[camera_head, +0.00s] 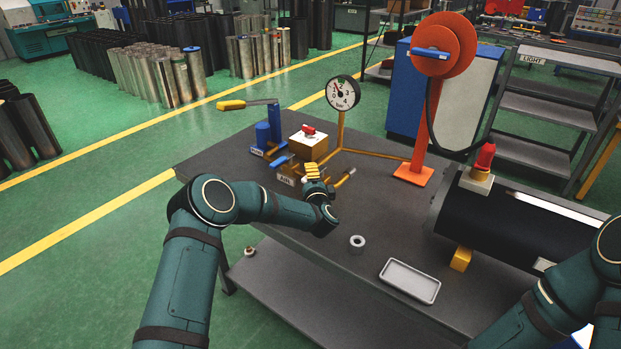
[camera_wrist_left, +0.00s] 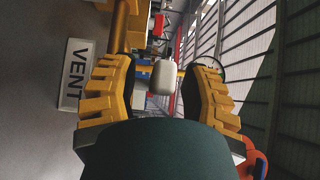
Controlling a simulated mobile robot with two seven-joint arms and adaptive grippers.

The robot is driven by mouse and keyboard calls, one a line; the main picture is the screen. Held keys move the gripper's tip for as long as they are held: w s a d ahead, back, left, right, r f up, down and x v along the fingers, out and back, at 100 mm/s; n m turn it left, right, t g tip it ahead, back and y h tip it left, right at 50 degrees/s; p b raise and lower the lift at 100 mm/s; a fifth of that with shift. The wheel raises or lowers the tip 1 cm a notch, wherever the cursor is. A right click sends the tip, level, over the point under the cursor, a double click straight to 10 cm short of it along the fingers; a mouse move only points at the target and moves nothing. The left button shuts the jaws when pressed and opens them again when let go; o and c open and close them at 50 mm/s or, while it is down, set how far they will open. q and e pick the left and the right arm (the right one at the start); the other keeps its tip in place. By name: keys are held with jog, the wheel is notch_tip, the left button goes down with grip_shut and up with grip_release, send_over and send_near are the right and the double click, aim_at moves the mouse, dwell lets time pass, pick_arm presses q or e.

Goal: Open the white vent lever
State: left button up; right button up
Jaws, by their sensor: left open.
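My left gripper (camera_head: 318,184) is at the pipework on the table, with its yellow fingers (camera_wrist_left: 163,95) open. In the left wrist view a white rounded lever end (camera_wrist_left: 163,77) shows ahead, between the two fingers and apart from them as far as I can see. A white VENT label (camera_wrist_left: 78,65) is to the left of the fingers, beside a brass pipe (camera_wrist_left: 120,25). In the head view my gripper hides the white lever. My right arm shows at the lower right of the head view, but its gripper is out of view.
A pressure gauge (camera_head: 342,92) stands on a brass pipe behind my left gripper. Blue valve parts (camera_head: 263,136) and a brass block with a red knob (camera_head: 308,130) are close by. A grey ring (camera_head: 357,241), a tray (camera_head: 410,281) and a black cylinder (camera_head: 500,215) are to the right.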

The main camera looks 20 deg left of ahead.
pick_arm(q)
grip_shut()
jog(key=shift+d+r, duration=0.1)
dwell(0.4)
